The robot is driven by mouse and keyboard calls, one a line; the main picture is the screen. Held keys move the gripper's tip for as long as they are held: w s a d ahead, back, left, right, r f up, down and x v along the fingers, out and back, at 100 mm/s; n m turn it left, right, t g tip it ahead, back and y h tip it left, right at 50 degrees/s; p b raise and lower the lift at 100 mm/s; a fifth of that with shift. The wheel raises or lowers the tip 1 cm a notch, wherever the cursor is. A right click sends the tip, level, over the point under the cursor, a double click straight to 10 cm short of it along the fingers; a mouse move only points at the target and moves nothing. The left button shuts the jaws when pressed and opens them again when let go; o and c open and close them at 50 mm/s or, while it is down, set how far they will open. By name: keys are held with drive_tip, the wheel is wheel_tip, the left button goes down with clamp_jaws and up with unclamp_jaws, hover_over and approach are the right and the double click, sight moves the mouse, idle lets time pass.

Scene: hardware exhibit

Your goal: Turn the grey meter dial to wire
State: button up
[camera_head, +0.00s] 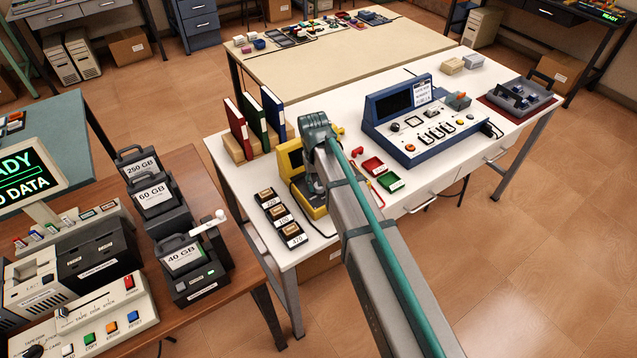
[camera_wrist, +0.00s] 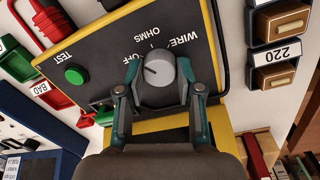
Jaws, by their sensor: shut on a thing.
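The grey meter dial (camera_wrist: 157,75) sits on the dark face of the yellow meter (camera_wrist: 215,60), with OFF, OHMS and WIRE printed around it in the wrist view. Its white mark points up and left in the picture, towards OFF and away from WIRE. My gripper (camera_wrist: 159,84) is shut on the dial, one teal finger on each side. A green TEST button (camera_wrist: 76,74) is on the same face.
Red probe leads (camera_wrist: 45,20) and small red and green trays (camera_head: 373,166) lie beside the meter. Labelled blocks (camera_head: 278,214) are on its other side, binders (camera_head: 256,122) behind. A blue console (camera_head: 420,122) stands further right on the white table.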

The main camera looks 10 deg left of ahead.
drive_tip(key=m, duration=0.4)
drive_tip(key=shift+w, duration=0.1)
drive_tip(key=m, duration=0.8)
drive_tip(key=shift+g+b, duration=0.3)
drive_tip(key=shift+b, duration=0.05)
drive_tip(key=shift+d+m, duration=0.1)
drive_tip(key=shift+m, duration=1.8)
drive_tip(key=o, duration=1.2)
drive_tip(key=shift+c, duration=0.2)
drive_tip(key=shift+r, duration=0.1)
